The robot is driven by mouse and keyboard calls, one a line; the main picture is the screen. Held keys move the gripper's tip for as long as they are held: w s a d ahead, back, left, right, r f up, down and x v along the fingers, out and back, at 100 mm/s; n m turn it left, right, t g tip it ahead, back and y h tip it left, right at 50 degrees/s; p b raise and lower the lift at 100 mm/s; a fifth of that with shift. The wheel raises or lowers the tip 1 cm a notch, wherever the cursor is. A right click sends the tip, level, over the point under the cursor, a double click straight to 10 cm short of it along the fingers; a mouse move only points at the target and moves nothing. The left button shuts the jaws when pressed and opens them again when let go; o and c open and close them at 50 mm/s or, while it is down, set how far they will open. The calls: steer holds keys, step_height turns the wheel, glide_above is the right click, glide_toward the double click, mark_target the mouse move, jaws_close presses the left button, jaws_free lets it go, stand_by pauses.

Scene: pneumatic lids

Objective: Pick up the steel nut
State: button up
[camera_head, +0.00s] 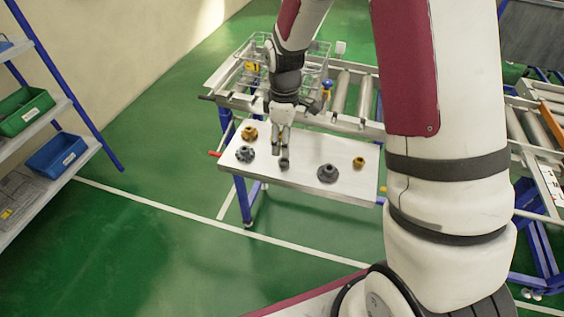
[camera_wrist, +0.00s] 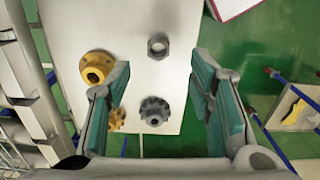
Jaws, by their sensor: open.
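The steel nut (camera_head: 284,163) is a small dark grey piece near the front edge of the white-topped table, just below my gripper (camera_head: 280,146) in the head view. In the wrist view the nut (camera_wrist: 158,46) shows its hexagonal outline and round hole, lying flat and apart from other parts. My gripper (camera_wrist: 160,86) is open and empty above the table, its teal-padded fingers apart. The nut appears between the fingers' sides but higher in the picture than the middle of the gap. Nothing covers the nut.
A grey toothed part (camera_wrist: 155,110) lies below the nut in the wrist view. A brass flange (camera_wrist: 97,67) and another brass part (camera_wrist: 117,118) lie left, partly near or behind the left finger. A dark flange (camera_head: 328,173) and small brass part (camera_head: 358,162) lie right. A roller conveyor (camera_head: 341,92) stands behind.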

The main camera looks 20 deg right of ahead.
mark_target(284, 160)
steer(key=shift+w+f+p, duration=0.15)
steer(key=shift+f+p, duration=0.55)
steer(key=shift+f, duration=2.85)
steer(key=shift+c, duration=0.3)
jaws_close()
